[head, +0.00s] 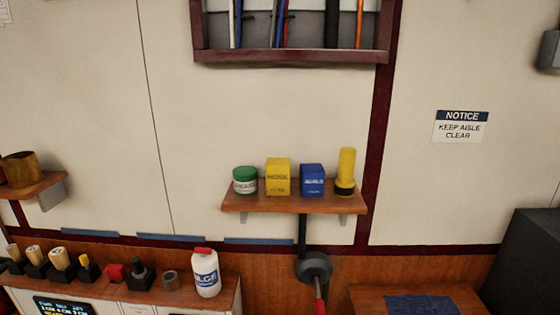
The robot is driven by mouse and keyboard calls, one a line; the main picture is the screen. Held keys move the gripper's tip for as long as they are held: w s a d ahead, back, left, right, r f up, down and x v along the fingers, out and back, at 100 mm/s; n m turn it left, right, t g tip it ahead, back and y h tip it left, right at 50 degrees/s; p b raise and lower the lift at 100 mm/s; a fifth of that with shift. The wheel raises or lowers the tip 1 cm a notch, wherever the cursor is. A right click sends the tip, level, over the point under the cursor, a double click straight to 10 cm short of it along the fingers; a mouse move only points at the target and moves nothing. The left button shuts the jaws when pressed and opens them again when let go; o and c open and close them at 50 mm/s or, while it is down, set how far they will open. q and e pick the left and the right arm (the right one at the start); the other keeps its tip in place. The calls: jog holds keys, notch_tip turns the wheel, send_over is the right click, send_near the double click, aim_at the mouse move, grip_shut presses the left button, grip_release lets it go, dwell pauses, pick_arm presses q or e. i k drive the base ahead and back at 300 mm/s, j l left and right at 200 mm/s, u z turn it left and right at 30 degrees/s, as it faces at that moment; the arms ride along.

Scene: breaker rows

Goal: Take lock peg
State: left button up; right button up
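I cannot tell for certain which thing is the lock peg. On the counter at the lower left, a small red piece (116,272) sits among several cream-topped knobs on black bases (61,260). A black upright knob on a block (140,274) stands just right of the red piece. A grey-brown ring or short tube (170,280) is beside that knob. Neither of my grippers is in view.
A white bottle with a red cap (206,272) stands right of the ring. A wall shelf (290,203) holds a green tub, yellow box, blue box and yellow cylinder. Below it hangs a black rod with a round disc (314,268). A blue cloth (420,305) lies lower right.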

aim_at(83, 259)
jog(key=u, duration=1.45)
